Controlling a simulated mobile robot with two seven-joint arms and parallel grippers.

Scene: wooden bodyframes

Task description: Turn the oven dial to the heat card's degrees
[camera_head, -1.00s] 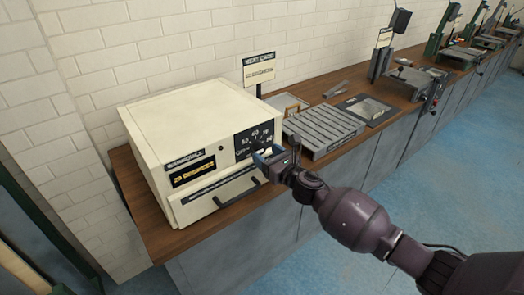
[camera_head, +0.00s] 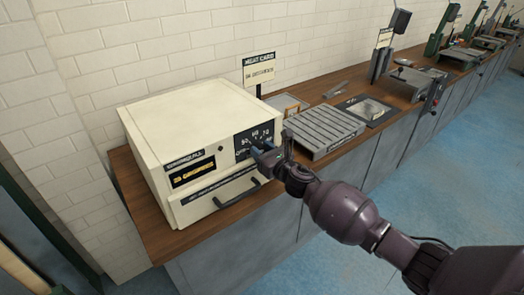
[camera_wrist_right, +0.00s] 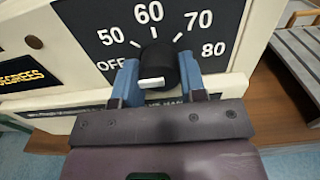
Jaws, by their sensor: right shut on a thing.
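The cream oven (camera_head: 175,135) stands on the wooden bench, its dark dial panel (camera_head: 242,142) at the right of its front. In the right wrist view, the black dial (camera_wrist_right: 160,64) sits below the printed 60, between OFF, 50, 70 and 80. A white mark shows on its near end; I cannot tell the exact setting. My right gripper (camera_head: 262,155) is at the panel; its blue fingers (camera_wrist_right: 153,85) are shut on the dial, one on each side. The heat card (camera_head: 259,69) stands upright behind the oven; its number is too small to read surely. My left gripper is out of view.
The oven has a yellow-lettered display (camera_head: 192,174) and a dark door handle (camera_head: 237,195) below the dial. A ribbed grey plate (camera_head: 325,130) lies on the bench to the right. The blue floor (camera_head: 440,190) in front is clear.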

